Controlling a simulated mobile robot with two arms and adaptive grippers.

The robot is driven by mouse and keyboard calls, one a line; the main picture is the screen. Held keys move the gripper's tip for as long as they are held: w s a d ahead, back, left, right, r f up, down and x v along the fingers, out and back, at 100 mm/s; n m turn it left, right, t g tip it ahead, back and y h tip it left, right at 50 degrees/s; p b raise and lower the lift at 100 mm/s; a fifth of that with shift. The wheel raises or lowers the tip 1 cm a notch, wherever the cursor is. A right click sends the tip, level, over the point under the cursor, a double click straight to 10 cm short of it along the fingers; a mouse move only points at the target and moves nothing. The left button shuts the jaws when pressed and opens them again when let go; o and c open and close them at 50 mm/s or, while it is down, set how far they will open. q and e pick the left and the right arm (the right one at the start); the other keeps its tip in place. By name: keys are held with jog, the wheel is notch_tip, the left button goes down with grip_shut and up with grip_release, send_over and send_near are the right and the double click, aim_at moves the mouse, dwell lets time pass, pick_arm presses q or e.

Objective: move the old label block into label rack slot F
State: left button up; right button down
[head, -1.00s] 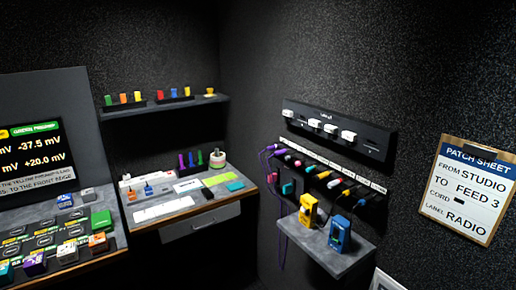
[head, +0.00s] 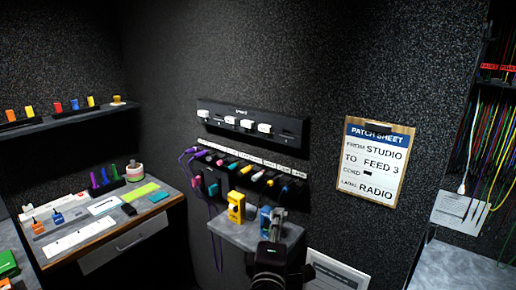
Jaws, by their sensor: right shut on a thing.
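My right gripper (head: 276,214) comes up from the bottom, in front of the small grey wall shelf. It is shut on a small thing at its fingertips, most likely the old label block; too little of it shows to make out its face. The black label rack (head: 222,124) hangs on the wall above and behind the gripper. White blocks sit in it, one at the left end (head: 203,113) and several around the middle. The right end of the rack (head: 292,133) shows no white block. Slot letters are too small to read. My left gripper is not in view.
A row of coloured plugs (head: 233,167) sticks out below the rack. A yellow device (head: 236,207) and a blue device (head: 265,220) stand on the wall shelf (head: 228,234), close to my gripper. A patch sheet (head: 376,165) hangs to the right. The wall between is clear.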

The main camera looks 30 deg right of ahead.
jog(key=w+d+r+m+g+h, duration=0.4)
jog(key=w+d+r+g, duration=0.1)
jog(key=w+d+r, duration=0.15)
jog(key=w+a+r+m+g+h+b, duration=0.1)
jog(key=w+a+r+g, duration=0.1)
jog(key=w+r, duration=0.4)
notch_tip(320, 180, up, 3)
jog(key=shift+w+a+r+m+b, duration=0.1)
jog(key=shift+w+a+m+b, duration=0.25)
jog(key=shift+a, duration=0.3)
jog(key=shift+p+x, duration=0.8)
jog(key=shift+x, duration=2)
jog(key=shift+p, duration=0.4)
jog(key=shift+x, duration=1.7)
